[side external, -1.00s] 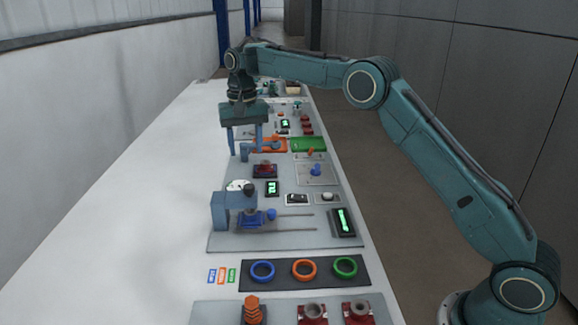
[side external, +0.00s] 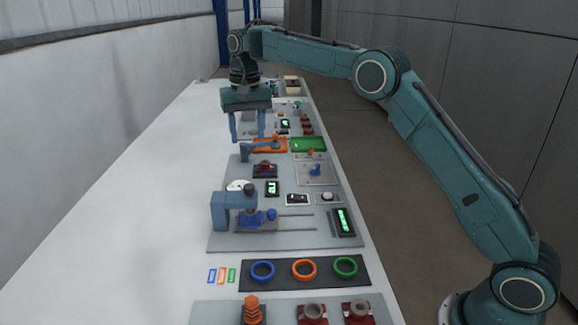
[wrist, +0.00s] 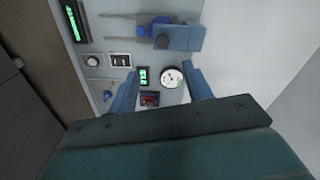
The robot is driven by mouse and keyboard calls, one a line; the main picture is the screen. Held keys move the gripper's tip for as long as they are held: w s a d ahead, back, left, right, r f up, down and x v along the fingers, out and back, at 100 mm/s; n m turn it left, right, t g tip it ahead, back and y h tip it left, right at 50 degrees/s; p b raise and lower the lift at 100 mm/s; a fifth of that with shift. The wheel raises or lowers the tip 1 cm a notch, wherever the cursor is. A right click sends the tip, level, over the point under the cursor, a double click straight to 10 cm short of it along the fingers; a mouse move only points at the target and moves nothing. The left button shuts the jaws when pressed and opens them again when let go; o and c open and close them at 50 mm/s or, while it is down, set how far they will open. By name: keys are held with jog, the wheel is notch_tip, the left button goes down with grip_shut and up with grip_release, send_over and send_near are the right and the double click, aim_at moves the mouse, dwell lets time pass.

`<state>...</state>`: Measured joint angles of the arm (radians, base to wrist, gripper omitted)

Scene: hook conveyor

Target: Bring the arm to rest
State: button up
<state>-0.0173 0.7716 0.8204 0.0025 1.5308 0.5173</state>
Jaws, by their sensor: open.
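My gripper (side external: 247,126) hangs from the teal arm above the bench in the side external view, pointing down. Its two blue fingers are apart, with nothing visible between them. In the wrist view my gripper (wrist: 160,88) also shows open. Below it there lie a round white dial (wrist: 172,77) and a small green display (wrist: 143,76), clear of the fingers.
The white bench (side external: 150,200) has clear room at its left. Panels carry a blue clamp-like fixture (side external: 222,212), a tall green display (side external: 343,221), an orange tray (side external: 270,145) and a green tray (side external: 308,145). Blue, orange and green rings (side external: 262,271) lie nearer the camera.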

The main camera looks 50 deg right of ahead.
jog(key=s+r+n+t, duration=0.1)
jog(key=s+r, duration=0.4)
jog(key=s, duration=0.5)
jog(key=s+r+n+t, duration=0.2)
jog(key=s+r, duration=0.4)
jog(key=s, duration=0.4)
jog(key=s+f+n, duration=0.1)
jog(key=s+f, duration=0.2)
jog(key=s, duration=0.4)
jog(key=s+f+n+t, duration=0.1)
jog(key=s+f, duration=0.2)
jog(key=s, duration=0.4)
jog(key=s+d+f+t, duration=0.1)
jog(key=s+f, duration=0.2)
jog(key=s, duration=0.4)
jog(key=shift+s+n, duration=0.3)
jog(key=shift+n, duration=0.1)
